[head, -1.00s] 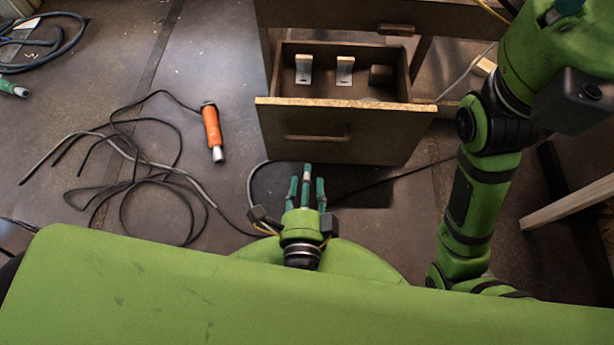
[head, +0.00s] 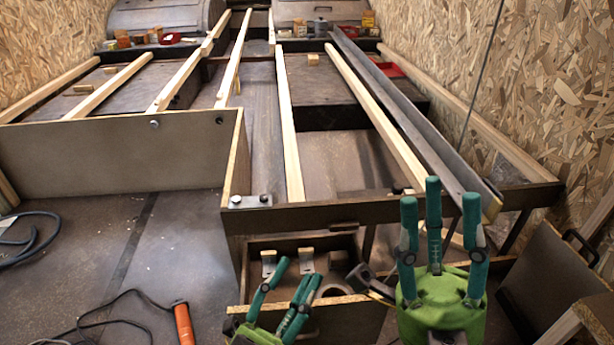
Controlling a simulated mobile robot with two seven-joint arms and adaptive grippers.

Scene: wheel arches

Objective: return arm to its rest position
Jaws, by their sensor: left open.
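My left gripper (head: 283,287), with teal fingers on a green hand, is at the bottom middle of the head view, in front of the open drawer (head: 345,310). Its fingers are apart, with nothing seen between them. My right gripper (head: 438,208) is further right and higher in the picture, fingers pointing up. Its three fingers are spread and empty, and they overlap the front beam of the wooden frame (head: 330,212). The rest of both arms is outside or at the edge of the view.
Two metal brackets (head: 269,262) stand in the drawer. An orange-handled tool (head: 183,324) with a black cable lies on the floor at left. A grey panel (head: 120,150) stands at left. Long wooden slats (head: 290,140) run to the back. Chipboard walls (head: 560,90) close the right side.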

